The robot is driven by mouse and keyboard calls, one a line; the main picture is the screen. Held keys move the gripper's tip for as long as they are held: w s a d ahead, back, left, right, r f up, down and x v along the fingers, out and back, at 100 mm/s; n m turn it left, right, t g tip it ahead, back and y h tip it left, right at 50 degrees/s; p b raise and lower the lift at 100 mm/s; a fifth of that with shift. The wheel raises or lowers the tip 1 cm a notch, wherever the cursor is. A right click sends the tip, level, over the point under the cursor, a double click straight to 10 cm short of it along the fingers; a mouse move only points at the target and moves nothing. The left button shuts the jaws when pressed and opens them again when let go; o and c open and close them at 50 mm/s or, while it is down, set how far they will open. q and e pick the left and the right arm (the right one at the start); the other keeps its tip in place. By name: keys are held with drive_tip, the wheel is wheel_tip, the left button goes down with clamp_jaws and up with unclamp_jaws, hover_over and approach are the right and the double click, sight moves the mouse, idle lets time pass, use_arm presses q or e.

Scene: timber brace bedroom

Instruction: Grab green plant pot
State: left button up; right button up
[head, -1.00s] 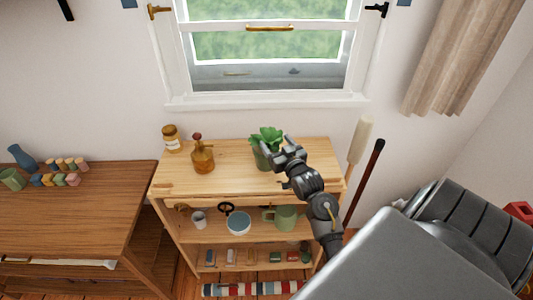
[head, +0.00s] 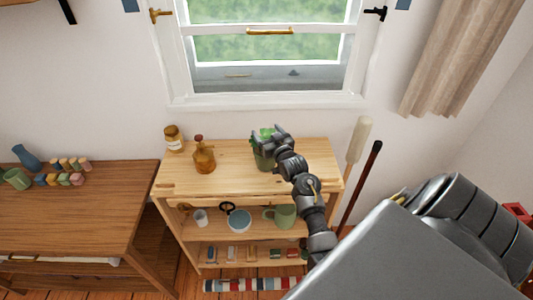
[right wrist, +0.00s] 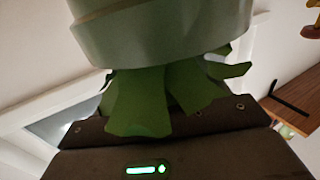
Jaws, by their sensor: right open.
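The green plant pot (head: 262,162) stands on the wooden shelf unit's top, with green leaves (head: 265,133) above it. My right gripper (head: 268,139) is over the plant and covers part of the leaves and pot in the head view. In the right wrist view the pot (right wrist: 165,35) appears upside down and very close, filling the top middle, with its leaves (right wrist: 150,100) hanging down in front of the dark gripper body. The right gripper is open; whether its fingers touch the pot or leaves cannot be told. My left gripper is not in view.
An amber bottle (head: 204,157) and a small jar (head: 173,138) stand left of the pot on the shelf top (head: 230,182). Lower shelves hold a green mug (head: 285,216) and a bowl (head: 238,221). A brown table (head: 70,220) stands left; a window is behind.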

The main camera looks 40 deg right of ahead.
drive_tip(key=shift+c, duration=0.4)
clamp_jaws()
drive_tip(key=shift+w+r, duration=0.1)
drive_tip(key=shift+r, duration=0.1)
